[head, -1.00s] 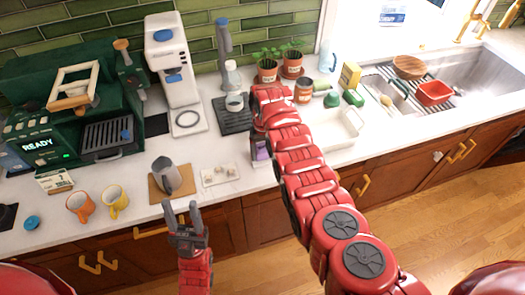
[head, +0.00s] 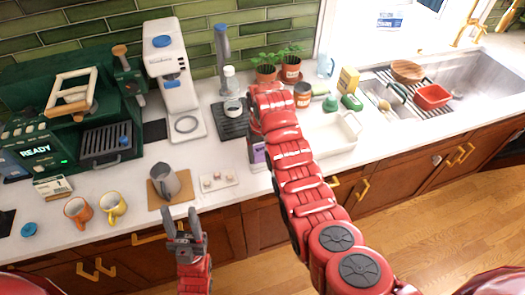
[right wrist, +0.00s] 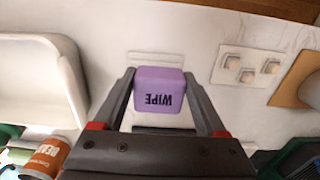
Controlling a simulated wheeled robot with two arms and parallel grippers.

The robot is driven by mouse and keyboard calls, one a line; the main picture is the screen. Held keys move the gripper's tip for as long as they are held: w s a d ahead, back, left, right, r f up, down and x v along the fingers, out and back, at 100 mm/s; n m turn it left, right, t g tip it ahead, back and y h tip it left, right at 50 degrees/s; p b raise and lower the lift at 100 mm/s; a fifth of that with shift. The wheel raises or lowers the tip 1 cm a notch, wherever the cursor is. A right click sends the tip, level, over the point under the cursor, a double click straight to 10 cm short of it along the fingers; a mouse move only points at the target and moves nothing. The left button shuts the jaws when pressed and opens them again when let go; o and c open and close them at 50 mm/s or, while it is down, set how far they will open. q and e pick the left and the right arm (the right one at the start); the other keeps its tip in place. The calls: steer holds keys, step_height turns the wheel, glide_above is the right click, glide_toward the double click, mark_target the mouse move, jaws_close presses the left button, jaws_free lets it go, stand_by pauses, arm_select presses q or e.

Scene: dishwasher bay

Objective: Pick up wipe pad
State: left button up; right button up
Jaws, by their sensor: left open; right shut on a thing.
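The wipe pad (right wrist: 160,97) is a purple block marked WIPE. In the right wrist view it sits between the two dark fingers of my right gripper (right wrist: 163,100), which is shut on it. In the head view a purple patch of the pad (head: 258,153) shows left of my red right forearm, and the fingers there are mostly hidden. I cannot tell whether the pad touches the counter. My left gripper (head: 185,222) is open and empty, in front of the counter's front edge, below the grey pitcher.
A grey pitcher (head: 164,180) on a brown mat and a small white tray (head: 218,180) stand left of the pad. A white bin (head: 332,137) stands right of my forearm. An orange mug (head: 77,210) and yellow mug (head: 113,206) are near the front edge.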

steer(key=s+a+r+p, duration=0.1)
steer(key=s+a+p, duration=0.1)
steer(key=s+p, duration=0.8)
steer(key=s, duration=0.4)
steer(key=shift+s+r, duration=0.2)
steer(key=shift+r, duration=0.05)
steer(key=shift+a, duration=0.1)
steer(key=o, duration=0.7)
steer(key=c, duration=0.6)
steer(key=shift+o, duration=0.2)
